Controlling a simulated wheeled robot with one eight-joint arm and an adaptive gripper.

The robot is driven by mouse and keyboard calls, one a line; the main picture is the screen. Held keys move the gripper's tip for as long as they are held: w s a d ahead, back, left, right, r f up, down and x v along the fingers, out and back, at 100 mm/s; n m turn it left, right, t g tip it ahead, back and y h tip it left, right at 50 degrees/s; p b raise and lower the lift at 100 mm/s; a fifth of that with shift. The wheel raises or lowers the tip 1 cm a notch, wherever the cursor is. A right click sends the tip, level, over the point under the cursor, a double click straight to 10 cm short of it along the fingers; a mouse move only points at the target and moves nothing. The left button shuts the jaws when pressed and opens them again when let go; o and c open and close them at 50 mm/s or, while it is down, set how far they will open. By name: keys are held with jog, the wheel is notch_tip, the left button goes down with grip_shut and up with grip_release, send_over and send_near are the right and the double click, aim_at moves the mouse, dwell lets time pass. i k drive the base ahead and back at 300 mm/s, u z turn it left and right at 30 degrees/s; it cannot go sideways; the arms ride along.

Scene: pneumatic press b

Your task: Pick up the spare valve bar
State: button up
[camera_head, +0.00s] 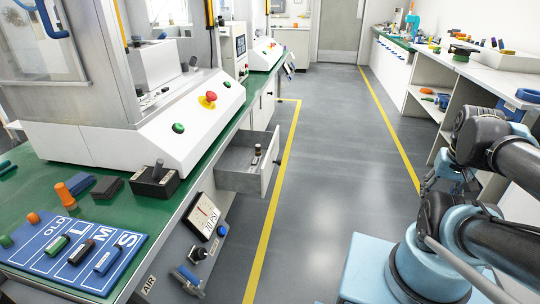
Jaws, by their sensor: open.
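I cannot tell for certain which piece is the spare valve bar. A small upright dark and tan piece (257,153) stands in the open drawer (238,182) under the press bench. On the blue mat (30,252), marked OLD, L, M and S, lie a green bar (56,245), a dark bar (81,251) and a blue bar (107,258). A black block (155,183) with a grey pin stands behind the mat. My gripper (432,184) is at the right, over the floor, far from all of these. It is open and partly hidden by my arm.
The press (150,115) with red and green buttons stands on the green bench (130,212). A gauge panel (203,216) and a blue-handled valve (188,278) are on its front. The grey aisle (330,150) is clear. White shelves (470,80) line the right.

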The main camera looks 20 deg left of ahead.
aim_at(254, 165)
jog(key=u, duration=1.3)
jog(key=k, duration=0.45)
jog(key=z, duration=0.5)
jog(key=i, duration=1.05)
jog(key=u, duration=0.3)
